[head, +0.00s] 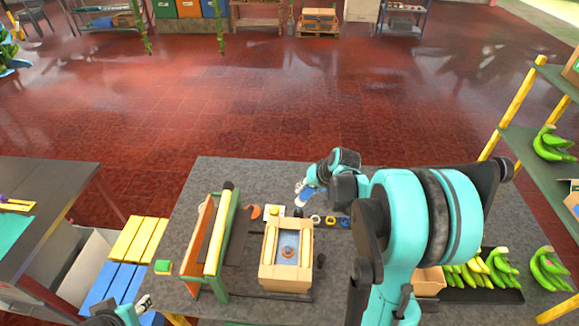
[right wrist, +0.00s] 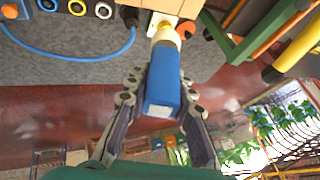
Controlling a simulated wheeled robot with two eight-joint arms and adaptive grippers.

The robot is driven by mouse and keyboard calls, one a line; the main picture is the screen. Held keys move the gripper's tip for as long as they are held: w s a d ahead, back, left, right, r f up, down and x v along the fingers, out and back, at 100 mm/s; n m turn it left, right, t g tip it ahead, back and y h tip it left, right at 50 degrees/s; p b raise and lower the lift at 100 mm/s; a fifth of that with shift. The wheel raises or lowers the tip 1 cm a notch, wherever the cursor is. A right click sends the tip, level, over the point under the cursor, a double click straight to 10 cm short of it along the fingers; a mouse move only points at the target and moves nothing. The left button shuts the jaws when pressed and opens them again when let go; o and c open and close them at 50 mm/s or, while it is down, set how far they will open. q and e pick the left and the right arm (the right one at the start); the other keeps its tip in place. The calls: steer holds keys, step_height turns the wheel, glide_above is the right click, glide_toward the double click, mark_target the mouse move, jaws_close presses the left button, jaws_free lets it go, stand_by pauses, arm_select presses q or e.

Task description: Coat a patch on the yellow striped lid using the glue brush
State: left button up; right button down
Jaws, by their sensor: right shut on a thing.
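My right gripper (head: 304,191) is over the grey table near the white plate. In the right wrist view, my right gripper (right wrist: 162,88) is shut on a blue, block-like tool (right wrist: 163,82) with a pale neck, which I take for the glue brush; its far end overlaps the white and orange parts beyond, so I cannot tell whether it touches them. A small yellow piece (head: 275,211) sits on the white plate (head: 270,215). I cannot make out the stripes of a yellow lid for certain. My left gripper (head: 143,304) shows only partly at the bottom left; its jaws are unclear.
A cardboard box (head: 285,282) stands mid-table, right of a green and orange frame with a yellow bar (head: 217,245). Green bananas (head: 480,272) are at the right. A yellow and blue slatted stand (head: 138,240) is left.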

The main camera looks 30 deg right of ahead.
steer(key=shift+s+f, duration=0.1)
step_height(320, 180, down, 4)
steer(key=b, duration=0.3)
steer(key=shift+f, duration=0.2)
